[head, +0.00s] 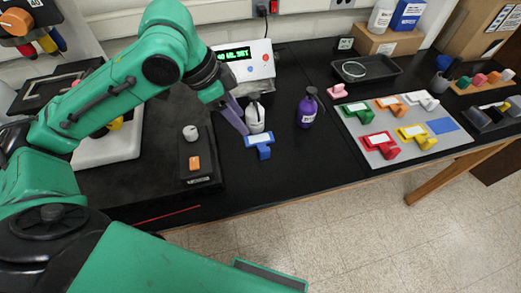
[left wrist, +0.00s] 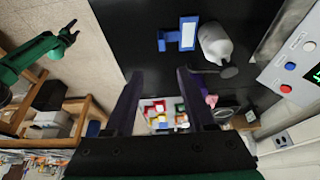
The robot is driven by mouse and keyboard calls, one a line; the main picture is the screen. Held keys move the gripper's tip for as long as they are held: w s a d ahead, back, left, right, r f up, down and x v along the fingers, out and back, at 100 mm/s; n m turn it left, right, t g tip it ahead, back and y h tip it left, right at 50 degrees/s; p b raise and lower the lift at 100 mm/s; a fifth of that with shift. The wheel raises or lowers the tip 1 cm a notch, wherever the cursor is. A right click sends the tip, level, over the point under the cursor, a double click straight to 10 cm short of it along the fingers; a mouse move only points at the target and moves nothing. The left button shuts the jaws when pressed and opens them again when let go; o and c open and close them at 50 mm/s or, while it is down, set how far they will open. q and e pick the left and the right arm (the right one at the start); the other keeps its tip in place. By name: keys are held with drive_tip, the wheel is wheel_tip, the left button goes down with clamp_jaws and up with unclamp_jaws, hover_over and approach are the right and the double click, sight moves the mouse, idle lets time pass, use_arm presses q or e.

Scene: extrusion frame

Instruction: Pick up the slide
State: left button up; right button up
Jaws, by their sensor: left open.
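The slide is a blue block (head: 263,151) with a white label on top. It lies on the black bench in front of a white bottle. In the left wrist view the slide (left wrist: 180,38) lies beyond the fingertips, apart from them. My left gripper (head: 236,116) is open and empty, above and just behind-left of the slide in the head view. In the left wrist view the two dark fingers (left wrist: 157,76) stand wide apart with nothing between them. My right gripper (left wrist: 70,32) shows small at the left wrist view's left, its jaw state unclear.
A white bottle (head: 255,118) stands close behind the slide, and a purple bottle (head: 306,110) stands to its right. A black device (head: 200,166) lies at left. A grey board (head: 375,155) with several coloured blocks and a bare blue patch (head: 442,126) is at right. The bench edge is in front.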

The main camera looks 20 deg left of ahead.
sight(264, 149)
use_arm(q)
drive_tip(key=p+x, duration=0.2)
drive_tip(key=x, duration=1.3)
drive_tip(key=shift+w+f, duration=0.15)
drive_tip(key=shift+w, duration=0.05)
clamp_jaws()
use_arm(e)
drive_tip(key=shift+w+a+r, duration=0.2)
drive_tip(key=shift+w+r, duration=0.35)
